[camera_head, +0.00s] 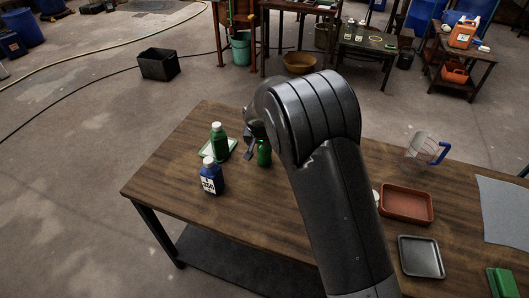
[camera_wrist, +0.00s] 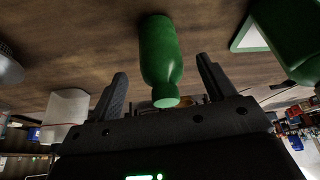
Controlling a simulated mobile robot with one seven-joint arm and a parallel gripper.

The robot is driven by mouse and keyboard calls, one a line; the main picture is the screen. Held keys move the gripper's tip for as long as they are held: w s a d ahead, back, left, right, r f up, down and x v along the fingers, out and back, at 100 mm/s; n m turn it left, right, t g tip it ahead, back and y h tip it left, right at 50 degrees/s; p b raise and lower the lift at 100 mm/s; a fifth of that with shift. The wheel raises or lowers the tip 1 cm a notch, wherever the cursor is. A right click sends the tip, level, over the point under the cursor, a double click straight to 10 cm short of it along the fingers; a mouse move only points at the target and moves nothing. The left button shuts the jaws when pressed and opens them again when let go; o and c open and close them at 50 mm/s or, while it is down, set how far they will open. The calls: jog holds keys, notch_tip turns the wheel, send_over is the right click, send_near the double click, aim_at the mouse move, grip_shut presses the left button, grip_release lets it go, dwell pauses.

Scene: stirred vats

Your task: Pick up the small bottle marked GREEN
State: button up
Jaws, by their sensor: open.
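A small green bottle (camera_head: 264,153) with a green cap stands on the wooden table, just beside my gripper (camera_head: 252,142). No marking can be read on it. In the wrist view this bottle (camera_wrist: 161,50) lies between the two open fingers of my gripper (camera_wrist: 162,67), with clear space on both sides. My arm hides part of the gripper in the head view.
A blue bottle (camera_head: 211,179) with a white cap and label stands nearer the table's front left. On the right are a brown tray (camera_head: 407,217), a grey tray (camera_head: 421,270), a clear jug (camera_head: 422,150) and a grey cloth (camera_head: 503,207).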

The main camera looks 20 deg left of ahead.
aim_at(264, 148)
jog(key=x, duration=0.4)
jog(key=shift+w, duration=0.1)
jog(key=shift+c, duration=0.3)
jog(key=c, duration=1.2)
